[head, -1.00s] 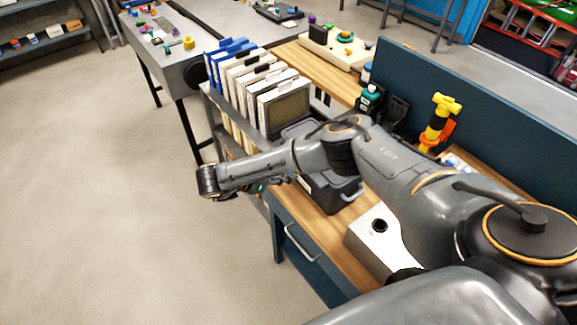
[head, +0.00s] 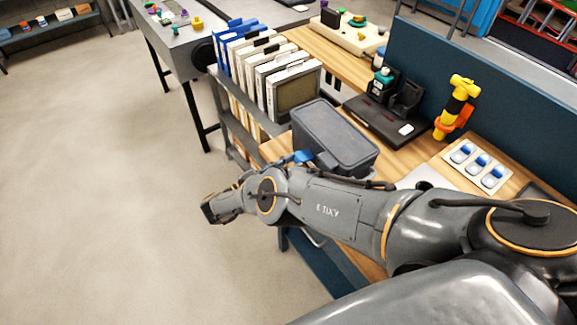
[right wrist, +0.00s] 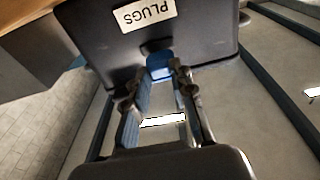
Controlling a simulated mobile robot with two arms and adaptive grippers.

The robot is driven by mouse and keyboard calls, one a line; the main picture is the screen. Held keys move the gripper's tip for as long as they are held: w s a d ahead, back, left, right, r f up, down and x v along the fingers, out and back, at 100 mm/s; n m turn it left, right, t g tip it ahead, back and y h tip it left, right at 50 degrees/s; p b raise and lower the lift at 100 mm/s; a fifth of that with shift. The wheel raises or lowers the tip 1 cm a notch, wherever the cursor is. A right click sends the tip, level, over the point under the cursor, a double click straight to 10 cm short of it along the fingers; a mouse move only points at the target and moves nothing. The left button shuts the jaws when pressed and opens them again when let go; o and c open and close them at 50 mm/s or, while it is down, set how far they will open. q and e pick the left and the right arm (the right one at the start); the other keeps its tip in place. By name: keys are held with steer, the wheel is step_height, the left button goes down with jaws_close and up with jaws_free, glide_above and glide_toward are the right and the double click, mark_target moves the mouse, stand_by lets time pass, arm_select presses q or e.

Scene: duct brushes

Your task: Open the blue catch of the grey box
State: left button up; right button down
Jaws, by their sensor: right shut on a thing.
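The grey box (head: 335,137) stands on the wooden bench in the head view, its dark lid lying shut on top. In the right wrist view its front wall (right wrist: 205,30) bears an upside-down "PLUGS" label. The blue catch (head: 298,157) sticks out from the box's left side in the head view. It also shows in the right wrist view (right wrist: 160,66), between my fingertips. My right gripper (right wrist: 157,80) is shut on the catch, at the box's front wall. In the head view my right arm hides most of that gripper. My left gripper is not in view.
A row of white and blue binders (head: 262,70) stands behind the box. The floor at left is clear.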

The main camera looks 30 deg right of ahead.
steer(key=shift+f, duration=0.1)
stand_by(0.4)
steer(key=c, duration=1.1)
jaws_free()
